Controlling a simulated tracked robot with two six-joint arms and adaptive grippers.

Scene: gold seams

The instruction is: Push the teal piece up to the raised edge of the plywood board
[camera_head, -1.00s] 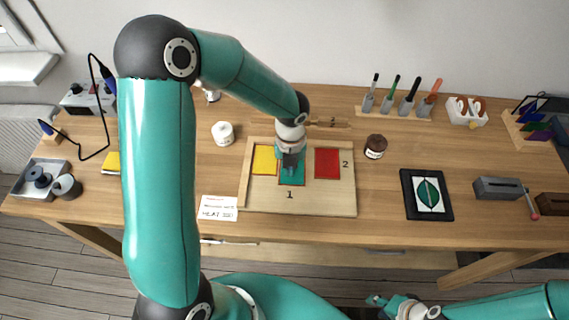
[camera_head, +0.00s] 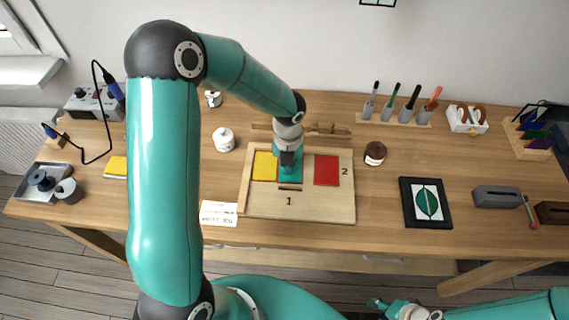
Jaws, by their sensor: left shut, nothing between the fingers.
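The teal piece (camera_head: 297,174) lies flat on the plywood board (camera_head: 262,205), between the yellow piece (camera_head: 264,167) and the red piece (camera_head: 326,170). Its near edge is about level with theirs. My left gripper (camera_head: 288,167) is shut and points down over the teal piece, hiding its middle and far edge. I cannot tell whether the teal piece touches the raised edge (camera_head: 318,150) along the board's far side. A short dark line shows on the board just below the teal piece. My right gripper (camera_head: 378,304) is low at the front, away from the board; its fingers are too small to judge.
A white jar (camera_head: 223,140) and a brown jar (camera_head: 375,153) flank the board. A wooden bar lies behind it. A paper card (camera_head: 218,213) is at its front left. A black-framed leaf panel (camera_head: 426,203) lies to the right.

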